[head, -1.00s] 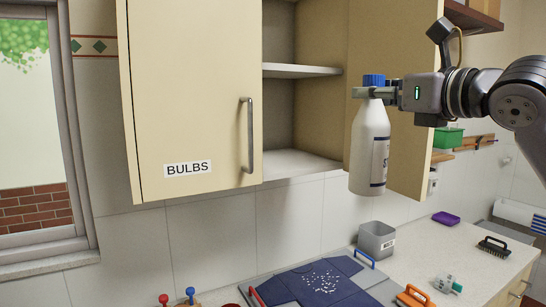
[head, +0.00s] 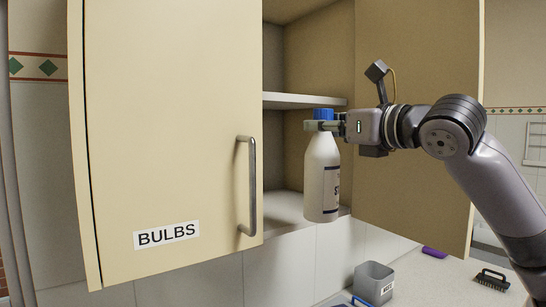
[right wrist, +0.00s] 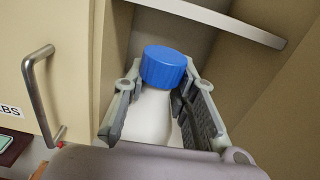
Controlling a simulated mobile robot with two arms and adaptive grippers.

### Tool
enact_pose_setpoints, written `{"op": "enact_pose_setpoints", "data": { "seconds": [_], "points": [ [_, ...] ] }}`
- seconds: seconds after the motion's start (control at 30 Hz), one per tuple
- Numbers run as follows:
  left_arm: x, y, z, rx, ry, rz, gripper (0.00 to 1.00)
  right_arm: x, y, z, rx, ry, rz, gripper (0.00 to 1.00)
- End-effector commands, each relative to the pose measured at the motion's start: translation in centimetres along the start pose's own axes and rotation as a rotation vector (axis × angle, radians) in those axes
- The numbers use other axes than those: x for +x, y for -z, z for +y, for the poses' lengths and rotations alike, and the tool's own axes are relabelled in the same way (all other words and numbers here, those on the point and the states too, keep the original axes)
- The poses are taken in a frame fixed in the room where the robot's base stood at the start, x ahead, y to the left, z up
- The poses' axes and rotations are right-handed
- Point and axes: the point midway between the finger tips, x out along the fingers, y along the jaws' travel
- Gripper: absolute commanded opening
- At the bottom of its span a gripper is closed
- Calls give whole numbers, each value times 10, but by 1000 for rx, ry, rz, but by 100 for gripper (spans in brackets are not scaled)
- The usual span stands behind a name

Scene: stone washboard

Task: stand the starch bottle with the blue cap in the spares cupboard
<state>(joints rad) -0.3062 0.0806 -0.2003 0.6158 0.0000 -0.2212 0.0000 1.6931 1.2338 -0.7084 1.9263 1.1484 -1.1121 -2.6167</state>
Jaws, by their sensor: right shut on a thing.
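The white starch bottle (head: 322,170) with a blue cap (head: 323,114) hangs upright in my right gripper (head: 322,126), which is shut on its neck just under the cap. The right wrist view shows the blue cap (right wrist: 163,67) between the two fingers. The bottle is at the opening of a wall cupboard (head: 283,207), its base near the height of the cupboard floor; I cannot tell whether it is over the floor. The cupboard's left door (head: 175,120) is labelled BULBS and its right door (head: 415,130) stands open. No label reading spares is legible. My left gripper is not in view.
A middle shelf (head: 300,100) crosses the cupboard above the bottle's body, close to cap height. The left door has a metal handle (head: 248,186). On the counter below stand a grey bin (head: 374,281), a brush (head: 493,279) and a purple sponge (head: 434,252). The visible cupboard floor is bare.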

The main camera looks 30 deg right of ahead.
Motion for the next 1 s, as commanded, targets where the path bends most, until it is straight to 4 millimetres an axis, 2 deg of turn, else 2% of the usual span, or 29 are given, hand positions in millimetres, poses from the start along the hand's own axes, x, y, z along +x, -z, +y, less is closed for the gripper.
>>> {"op": "enact_pose_setpoints", "data": {
  "seconds": [0.1,0.2,0.5,0.6,0.8,1.0],
  "points": [
    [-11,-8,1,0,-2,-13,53,24,-3,1,2,-3,2,0],
    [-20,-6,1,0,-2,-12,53,47,-4,1,2,-2,3,0],
    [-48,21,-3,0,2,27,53,122,-5,1,2,-2,2,0],
    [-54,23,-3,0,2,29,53,139,-5,1,3,-2,-1,0],
    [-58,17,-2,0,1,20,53,155,0,0,0,-1,-1,0],
    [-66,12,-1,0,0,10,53,155,26,0,-1,2,3,0]
  ]
}}
